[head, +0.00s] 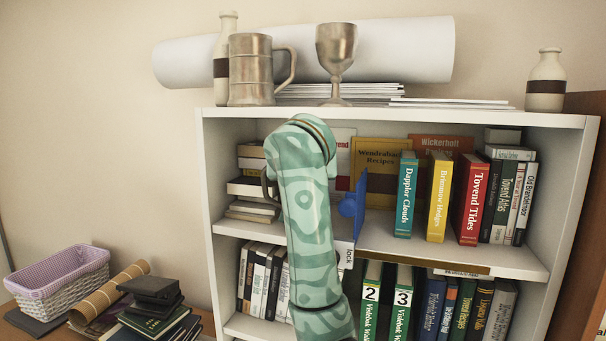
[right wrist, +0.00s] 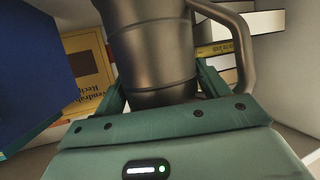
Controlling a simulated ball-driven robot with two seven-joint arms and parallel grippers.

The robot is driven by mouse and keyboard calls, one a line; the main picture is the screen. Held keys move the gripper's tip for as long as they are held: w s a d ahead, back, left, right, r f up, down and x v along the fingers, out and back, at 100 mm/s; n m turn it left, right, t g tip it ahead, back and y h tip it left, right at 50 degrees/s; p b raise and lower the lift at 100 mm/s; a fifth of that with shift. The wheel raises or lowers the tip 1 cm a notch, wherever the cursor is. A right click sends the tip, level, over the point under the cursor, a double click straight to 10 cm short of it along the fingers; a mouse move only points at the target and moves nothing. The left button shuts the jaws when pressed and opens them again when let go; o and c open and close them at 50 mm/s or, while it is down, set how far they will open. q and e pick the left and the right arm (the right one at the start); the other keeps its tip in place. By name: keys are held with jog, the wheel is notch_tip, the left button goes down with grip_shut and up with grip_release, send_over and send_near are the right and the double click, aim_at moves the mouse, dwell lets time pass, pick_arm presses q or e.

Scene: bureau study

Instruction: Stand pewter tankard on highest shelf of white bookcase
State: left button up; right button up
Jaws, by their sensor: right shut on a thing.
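A grey metal tankard (right wrist: 155,45) fills the middle of the right wrist view, its handle on the right. My right gripper (right wrist: 163,90) is shut on it, with a green finger on each side. In the head view my forearm hides this gripper and nearly all of the held tankard; only a dark curved bit shows left of the arm. They are at the white bookcase's (head: 588,160) upper compartment, above its shelf board (head: 400,247). I cannot tell whether the tankard touches the board. A similar pewter tankard (head: 250,72) stands upright on the bookcase top. My left gripper is not in view.
A goblet (head: 336,50), bottles (head: 545,80), papers and a white roll (head: 400,50) occupy the top. Books (head: 470,200) fill the shelf's right side; stacked books (head: 252,188) stand left. A blue upright object (head: 351,207) is close right of my arm.

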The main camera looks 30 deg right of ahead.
jog(key=shift+f, duration=0.5)
jog(key=shift+w+d+f, duration=0.1)
jog(key=shift+d+f, duration=0.05)
jog(key=shift+f, duration=0.15)
jog(key=o, duration=1)
jog(key=b+v, duration=0.4)
jog(key=v, duration=0.8)
